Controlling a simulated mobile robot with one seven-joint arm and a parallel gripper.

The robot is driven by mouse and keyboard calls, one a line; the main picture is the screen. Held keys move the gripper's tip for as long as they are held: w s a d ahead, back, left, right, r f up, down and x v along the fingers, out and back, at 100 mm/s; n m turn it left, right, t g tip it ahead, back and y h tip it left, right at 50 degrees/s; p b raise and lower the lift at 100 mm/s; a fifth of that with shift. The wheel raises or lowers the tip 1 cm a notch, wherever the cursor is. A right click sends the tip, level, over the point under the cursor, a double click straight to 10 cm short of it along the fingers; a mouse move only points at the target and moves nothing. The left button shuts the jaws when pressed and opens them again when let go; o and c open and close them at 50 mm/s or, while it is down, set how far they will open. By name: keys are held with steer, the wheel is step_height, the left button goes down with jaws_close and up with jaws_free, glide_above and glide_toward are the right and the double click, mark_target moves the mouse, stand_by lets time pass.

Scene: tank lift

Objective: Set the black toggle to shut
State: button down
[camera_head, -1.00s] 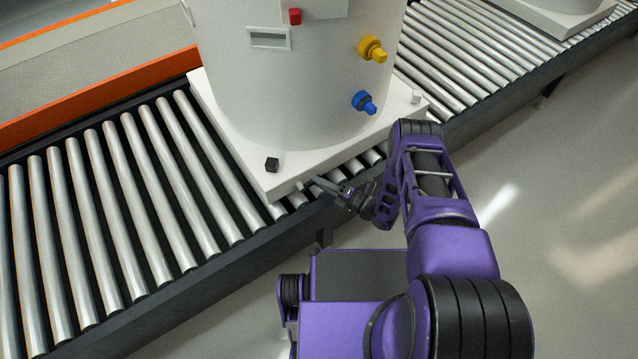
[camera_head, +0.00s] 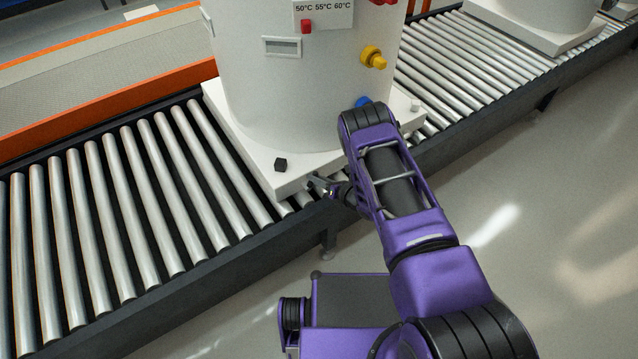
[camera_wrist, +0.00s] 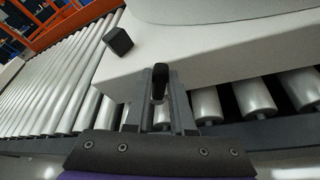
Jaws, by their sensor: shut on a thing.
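The black toggle (camera_wrist: 160,76) is a small dark rounded lever at the front edge of the tank's white base in the wrist view. My gripper (camera_wrist: 159,92) is shut on it, with one grey finger on each side. In the head view my gripper (camera_head: 319,184) is at the front side of the base, near its front corner, and the toggle cannot be made out there. The toggle's lower part and its mount are hidden between the fingers, so I cannot tell its exact setting.
A black cube (camera_head: 280,164) sits on top of the white base (camera_head: 300,180); it also shows in the wrist view (camera_wrist: 118,41). The tank (camera_head: 300,100) carries a yellow knob (camera_head: 373,58), a blue knob (camera_head: 362,102) and a red marker (camera_head: 307,26). Conveyor rollers (camera_head: 110,205) lie left.

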steer(key=shift+s+a+r+n+t+h, duration=0.2)
steer(key=shift+s+a+n+t+h, duration=0.25)
steer(key=shift+n, duration=0.55)
steer(key=shift+a, duration=0.15)
steer(key=c, duration=0.8)
jaws_free()
steer(key=shift+o, duration=0.2)
steer(key=shift+w, duration=0.1)
steer(key=p+v, duration=0.2)
steer(key=v, duration=1.5)
steer(key=shift+r, duration=0.3)
